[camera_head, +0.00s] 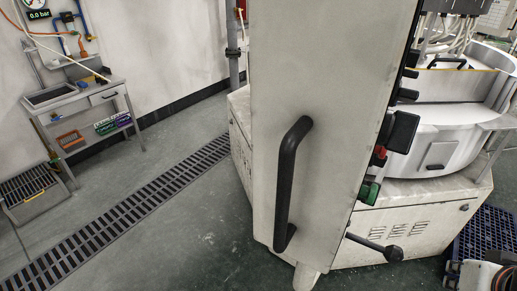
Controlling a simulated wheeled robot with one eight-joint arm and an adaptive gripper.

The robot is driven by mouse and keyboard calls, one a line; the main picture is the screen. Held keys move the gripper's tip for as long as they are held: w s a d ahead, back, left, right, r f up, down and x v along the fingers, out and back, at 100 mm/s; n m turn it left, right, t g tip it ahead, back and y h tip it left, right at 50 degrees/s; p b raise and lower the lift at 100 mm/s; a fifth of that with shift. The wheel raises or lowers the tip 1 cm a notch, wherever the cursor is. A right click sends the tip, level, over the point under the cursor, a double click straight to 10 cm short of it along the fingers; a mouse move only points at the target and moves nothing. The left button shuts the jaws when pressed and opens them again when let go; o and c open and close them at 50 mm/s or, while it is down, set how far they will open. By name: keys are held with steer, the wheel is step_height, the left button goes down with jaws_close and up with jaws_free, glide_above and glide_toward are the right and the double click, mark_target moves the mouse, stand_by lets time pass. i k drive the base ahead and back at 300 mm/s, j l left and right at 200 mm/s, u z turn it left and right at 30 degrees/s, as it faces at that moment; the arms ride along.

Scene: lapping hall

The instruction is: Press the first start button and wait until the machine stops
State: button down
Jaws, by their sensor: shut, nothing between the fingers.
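A green button (369,192) sticks out from the right edge of the tall pale control cabinet (330,60), seen from the side. A red button (379,156) sits above it, and a black box-shaped part (403,132) sits above that. The face of the panel is turned away, so labels and any further buttons are hidden. The machine (445,150) stands behind the cabinet, with a round metal bowl and a pale base. From one frame I cannot tell whether it runs. My gripper is not in view; a white piece at the lower right corner may be part of my arm.
A black handle (290,185) and a lever with a black knob (392,253) stick out from the cabinet and machine. A steel sink table (80,100) stands at the left wall. A floor grate (130,205) crosses open floor left of the machine.

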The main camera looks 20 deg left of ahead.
mark_target(369, 193)
steer(key=k+u, duration=0.1)
steer(key=u, duration=0.3)
steer(key=k+j+u, duration=0.1)
steer(key=u, duration=0.25)
steer(key=k+j+u, duration=0.1)
steer(key=u, duration=0.3)
steer(key=k+l, duration=0.1)
steer(key=l, duration=0.55)
